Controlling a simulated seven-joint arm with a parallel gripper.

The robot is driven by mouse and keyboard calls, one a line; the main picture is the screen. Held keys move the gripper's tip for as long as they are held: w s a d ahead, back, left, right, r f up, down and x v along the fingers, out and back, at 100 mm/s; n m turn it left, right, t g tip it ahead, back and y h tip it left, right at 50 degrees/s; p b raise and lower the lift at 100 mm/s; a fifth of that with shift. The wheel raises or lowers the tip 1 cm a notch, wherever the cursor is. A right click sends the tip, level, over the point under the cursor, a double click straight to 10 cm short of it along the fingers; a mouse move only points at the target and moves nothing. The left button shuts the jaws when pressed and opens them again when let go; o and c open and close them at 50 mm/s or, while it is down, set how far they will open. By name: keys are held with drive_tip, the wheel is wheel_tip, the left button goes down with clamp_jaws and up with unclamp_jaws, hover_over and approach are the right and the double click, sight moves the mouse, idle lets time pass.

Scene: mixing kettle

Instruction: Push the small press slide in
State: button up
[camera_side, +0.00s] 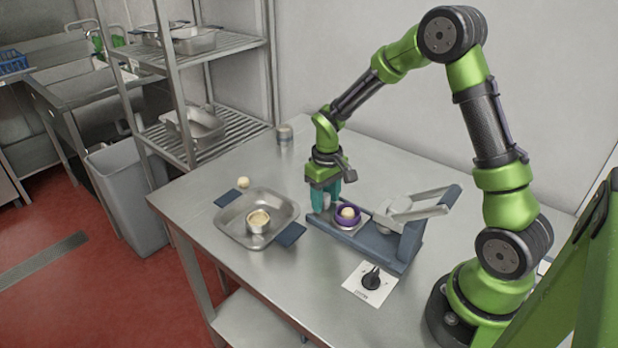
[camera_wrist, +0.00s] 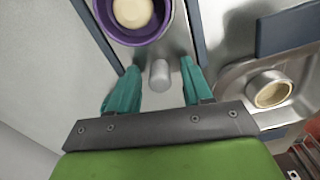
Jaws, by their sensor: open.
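The small press (camera_side: 392,240) stands on the steel table with its blue-grey base and raised silver lever. Its metal slide (camera_wrist: 181,42) runs between two blue-grey rails and carries a purple ring (camera_side: 339,220) with a pale dough ball (camera_side: 348,212) in it. The ring also shows in the wrist view (camera_wrist: 113,33). My gripper (camera_side: 325,207) is at the slide's outer end, left of the ring in the side view. In the wrist view its teal fingers (camera_wrist: 160,74) are apart, with a grey cylindrical knob (camera_wrist: 159,76) between them. I cannot tell whether they touch it.
A metal tray (camera_side: 226,221) with blue handles holds a round mould (camera_side: 258,221) left of the press. A dough ball (camera_side: 243,183) sits behind the tray. A dial plate (camera_side: 370,284) lies in front of the press. A small canister (camera_side: 285,133) stands at the back.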

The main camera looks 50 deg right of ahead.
sight(361, 224)
clamp_jaws()
idle(0.3)
drive_tip(key=s, duration=1)
drive_tip(key=shift+s, duration=0.3)
unclamp_jaws()
wheel_tip(361, 224, up, 17)
drive_tip(key=shift+w, duration=0.1)
idle(0.4)
